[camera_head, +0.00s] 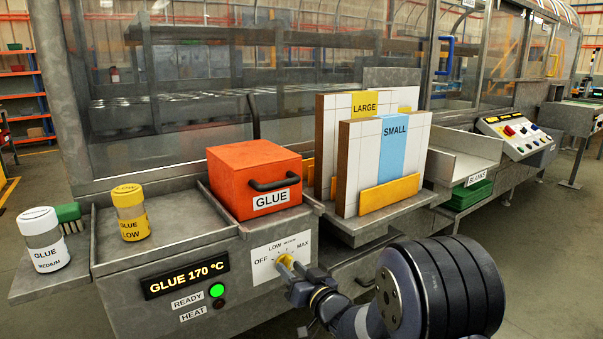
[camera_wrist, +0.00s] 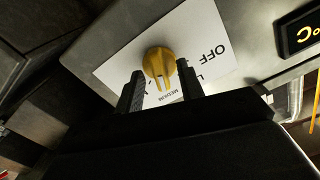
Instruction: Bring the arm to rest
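My gripper (camera_head: 298,278) is at the dial plate (camera_head: 268,266) on the front of the glue unit. In the wrist view its two dark fingers (camera_wrist: 160,88) stand apart, one on each side of the lower part of the yellow knob (camera_wrist: 158,62). There are visible gaps between fingers and knob, so the gripper looks open; exact depth is hard to judge. The knob's white mark points toward the MEDIUM label. In the head view the knob (camera_head: 285,261) is partly hidden by my gripper. My arm reaches in from the lower right.
The display (camera_head: 185,275) reads GLUE 170 °C, with a green lamp (camera_head: 217,290) lit by READY. Above stand the orange glue box (camera_head: 235,180), LARGE and SMALL panels (camera_head: 385,150), and a yellow-lidded glue jar (camera_head: 130,212). A white-lidded jar (camera_head: 43,240) stands far left.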

